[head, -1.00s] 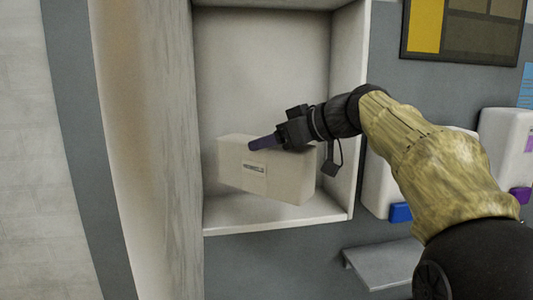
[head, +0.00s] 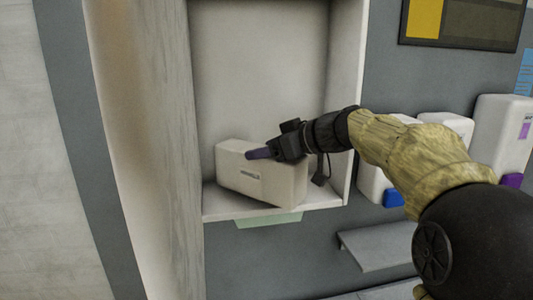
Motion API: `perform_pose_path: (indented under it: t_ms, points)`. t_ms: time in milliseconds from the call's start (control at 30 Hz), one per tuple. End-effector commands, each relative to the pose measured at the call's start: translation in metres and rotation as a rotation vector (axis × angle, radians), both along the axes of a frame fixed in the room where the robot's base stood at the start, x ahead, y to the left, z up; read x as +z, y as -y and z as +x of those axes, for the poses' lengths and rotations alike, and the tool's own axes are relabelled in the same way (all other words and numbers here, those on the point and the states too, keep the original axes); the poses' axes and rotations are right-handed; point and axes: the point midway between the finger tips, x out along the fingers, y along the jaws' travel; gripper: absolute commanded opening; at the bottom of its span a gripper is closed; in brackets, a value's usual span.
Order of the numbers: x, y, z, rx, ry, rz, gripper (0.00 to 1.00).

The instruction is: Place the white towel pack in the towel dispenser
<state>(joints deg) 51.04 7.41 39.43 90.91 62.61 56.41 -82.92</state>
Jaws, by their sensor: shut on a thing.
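The white towel pack (head: 240,183) is a box-shaped pack with a small dark label on its front. It is inside the open white towel dispenser (head: 260,70), low down near the bottom panel and slightly tilted. My gripper (head: 262,154) reaches in from the right and is shut on the upper part of the pack. One purple-grey finger shows on the front face; the other is hidden. I cannot tell whether the pack's underside touches the dispenser floor.
The dispenser's open door (head: 150,150) stands on the left. White dispensers with blue (head: 394,198) and purple (head: 511,181) parts hang on the right wall. A grey shelf (head: 385,243) sits below them. A framed board (head: 465,25) hangs above.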

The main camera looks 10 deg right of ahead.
Motion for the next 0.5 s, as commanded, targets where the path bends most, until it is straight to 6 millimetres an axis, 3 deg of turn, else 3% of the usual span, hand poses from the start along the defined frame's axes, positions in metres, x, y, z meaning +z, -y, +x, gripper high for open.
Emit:
perform_pose_path:
  t_ms: [233,467,500]
  points:
    - [-0.015,0.0,0.004,-0.001,0.0,0.0,0.15]
    - [-0.018,-0.001,0.004,0.0,0.001,0.0,0.15]
    - [-0.018,0.0,0.004,0.0,-0.001,-0.001,0.71]
